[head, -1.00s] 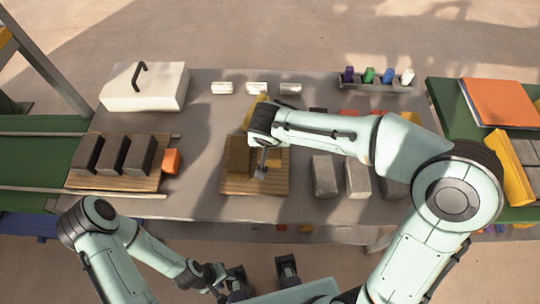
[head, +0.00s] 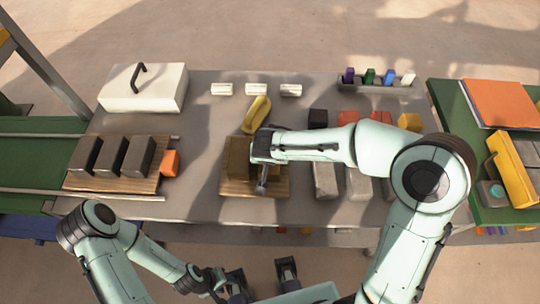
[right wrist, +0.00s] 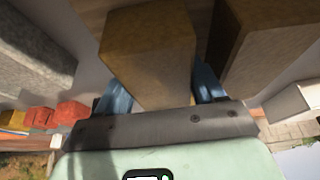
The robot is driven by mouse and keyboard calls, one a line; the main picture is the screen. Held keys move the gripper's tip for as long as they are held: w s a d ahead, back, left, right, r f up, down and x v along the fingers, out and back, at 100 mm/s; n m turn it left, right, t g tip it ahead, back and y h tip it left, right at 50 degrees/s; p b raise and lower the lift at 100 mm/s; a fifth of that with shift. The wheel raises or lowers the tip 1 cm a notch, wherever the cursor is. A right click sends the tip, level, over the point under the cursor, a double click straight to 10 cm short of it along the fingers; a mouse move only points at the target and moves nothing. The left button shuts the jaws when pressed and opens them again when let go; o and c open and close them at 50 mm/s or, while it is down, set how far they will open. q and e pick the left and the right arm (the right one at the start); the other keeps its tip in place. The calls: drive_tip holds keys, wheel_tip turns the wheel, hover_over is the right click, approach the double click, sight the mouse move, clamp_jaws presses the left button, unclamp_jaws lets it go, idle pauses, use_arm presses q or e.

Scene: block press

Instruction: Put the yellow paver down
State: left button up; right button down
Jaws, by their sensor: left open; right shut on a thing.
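The yellow paver (right wrist: 150,50) is a yellow-brown block between the blue fingers of my right gripper (right wrist: 160,88) in the right wrist view. My right gripper (head: 262,182) is shut on it above the right part of the wooden board (head: 275,188) in the head view, where wrist and fingers mostly hide the paver. I cannot tell whether it touches the board. A second yellow-brown paver (head: 237,157) sits on the board's left part, and it shows beside the held one in the right wrist view (right wrist: 265,40). My left gripper (head: 262,277) is open and empty in front of the table.
Grey blocks (head: 325,180) stand right of the board. Red blocks (head: 348,117) and a yellow curved object (head: 256,114) lie behind. Three dark blocks (head: 110,156) and an orange block (head: 170,162) stand at the left.

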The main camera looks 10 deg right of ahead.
drive_tip(key=shift+c, duration=2)
unclamp_jaws()
drive_tip(key=shift+f, duration=0.1)
drive_tip(key=shift+r, duration=0.2)
drive_tip(key=p+v, duration=0.1)
drive_tip(key=v, duration=1.1)
drive_tip(key=shift+s+f, duration=0.1)
